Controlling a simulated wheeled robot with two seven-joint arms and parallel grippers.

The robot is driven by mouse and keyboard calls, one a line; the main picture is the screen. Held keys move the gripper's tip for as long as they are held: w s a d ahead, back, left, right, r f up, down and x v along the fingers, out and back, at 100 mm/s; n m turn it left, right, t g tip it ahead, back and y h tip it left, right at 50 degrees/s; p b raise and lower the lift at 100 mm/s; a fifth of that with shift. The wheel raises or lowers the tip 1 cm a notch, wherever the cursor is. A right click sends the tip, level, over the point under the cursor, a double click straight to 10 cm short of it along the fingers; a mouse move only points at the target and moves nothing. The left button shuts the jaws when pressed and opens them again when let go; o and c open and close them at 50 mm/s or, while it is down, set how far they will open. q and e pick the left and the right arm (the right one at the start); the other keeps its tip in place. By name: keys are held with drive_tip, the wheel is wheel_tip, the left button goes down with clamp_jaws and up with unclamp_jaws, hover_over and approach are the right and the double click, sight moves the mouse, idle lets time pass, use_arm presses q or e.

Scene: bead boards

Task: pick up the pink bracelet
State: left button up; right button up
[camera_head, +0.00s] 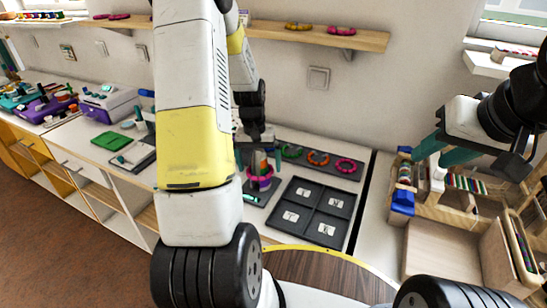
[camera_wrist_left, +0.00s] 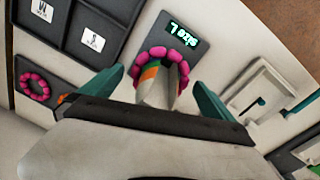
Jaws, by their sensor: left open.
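A pink beaded bracelet (camera_wrist_left: 184,62) sits around an upright striped cone (camera_wrist_left: 152,84) in the left wrist view; in the head view the pink bracelet (camera_head: 260,184) is low on the cone. A second pink bracelet (camera_head: 346,165) lies flat at the right end of a dark board, also in the left wrist view (camera_wrist_left: 34,88). My left gripper (camera_head: 258,158) is open above the cone, one teal finger on each side of it; contact with the bracelet cannot be told. My right gripper (camera_head: 438,153) is at the right with its teal fingers apart, empty.
Green (camera_head: 291,151) and orange (camera_head: 318,158) bracelets share the dark board (camera_head: 333,161). A four-compartment dark tray (camera_head: 325,212) with white labels lies in front. A wooden rack (camera_head: 470,215) and blue box (camera_head: 402,202) stand right.

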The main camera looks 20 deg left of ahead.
sight(259, 150)
use_arm(q)
drive_tip(key=shift+f, duration=0.45)
drive_tip(key=shift+c, duration=0.2)
drive_tip(key=c, duration=1.3)
wheel_tip(259, 150, up, 10)
drive_tip(key=shift+r, duration=0.1)
drive_tip(key=shift+c, duration=0.2)
wheel_tip(259, 150, up, 6)
drive_tip(key=shift+d+f+m+y, duration=0.1)
drive_tip(key=shift+m+y, duration=0.3)
drive_tip(key=shift+m, duration=0.8)
drive_tip(key=shift+f, duration=5.4)
